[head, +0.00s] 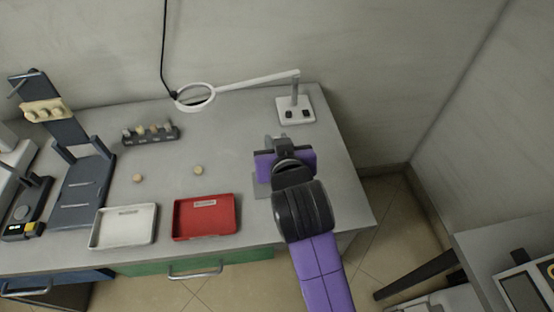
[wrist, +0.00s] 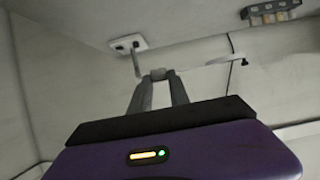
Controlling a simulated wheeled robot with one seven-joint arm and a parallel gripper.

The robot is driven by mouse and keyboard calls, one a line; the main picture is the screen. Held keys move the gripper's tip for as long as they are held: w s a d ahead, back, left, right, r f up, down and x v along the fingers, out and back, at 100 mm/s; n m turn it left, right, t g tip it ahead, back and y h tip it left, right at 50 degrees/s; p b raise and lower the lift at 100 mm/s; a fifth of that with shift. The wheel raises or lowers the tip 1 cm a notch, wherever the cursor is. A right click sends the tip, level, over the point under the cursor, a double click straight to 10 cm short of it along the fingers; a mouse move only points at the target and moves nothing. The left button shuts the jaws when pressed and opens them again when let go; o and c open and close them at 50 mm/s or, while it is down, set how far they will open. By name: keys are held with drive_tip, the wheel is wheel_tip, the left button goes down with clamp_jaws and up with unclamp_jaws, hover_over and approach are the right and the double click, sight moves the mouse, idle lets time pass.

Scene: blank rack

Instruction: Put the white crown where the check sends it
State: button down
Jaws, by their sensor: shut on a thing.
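My gripper (head: 276,140) is above the right part of the grey table, with the purple wrist behind it. In the wrist view its two fingers (wrist: 160,76) close together on a small piece, taken as the white crown (wrist: 160,73). The piece looks grey in the shade and the fingertips hide most of it. In the head view it cannot be made out. A white tray (head: 123,246) and a red tray (head: 206,235) lie side by side at the table's front edge, both empty, each with a small label that is too small to read.
A dark rack (head: 152,139) with several small pieces stands at the back left. Two small tan pieces (head: 138,178) (head: 198,170) lie loose on the table. A ring magnifier (head: 195,97) on a white base (head: 296,117) stands behind. A dark stand (head: 85,185) and a small device (head: 22,215) are left.

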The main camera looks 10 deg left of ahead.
drive_tip(key=shift+r, duration=1.95)
drive_tip(key=n+g+y+b, duration=0.1)
drive_tip(key=n+g+y, duration=0.1)
drive_tip(key=n+y, duration=0.25)
hover_over(207, 222)
wheel_tip(207, 222, down, 15)
drive_tip(key=shift+r, duration=0.15)
drive_tip(key=shift+f, duration=2.5)
drive_tip(key=shift+f, duration=0.1)
drive_tip(key=c, duration=1.2)
unclamp_jaws()
drive_tip(key=shift+c, duration=0.2)
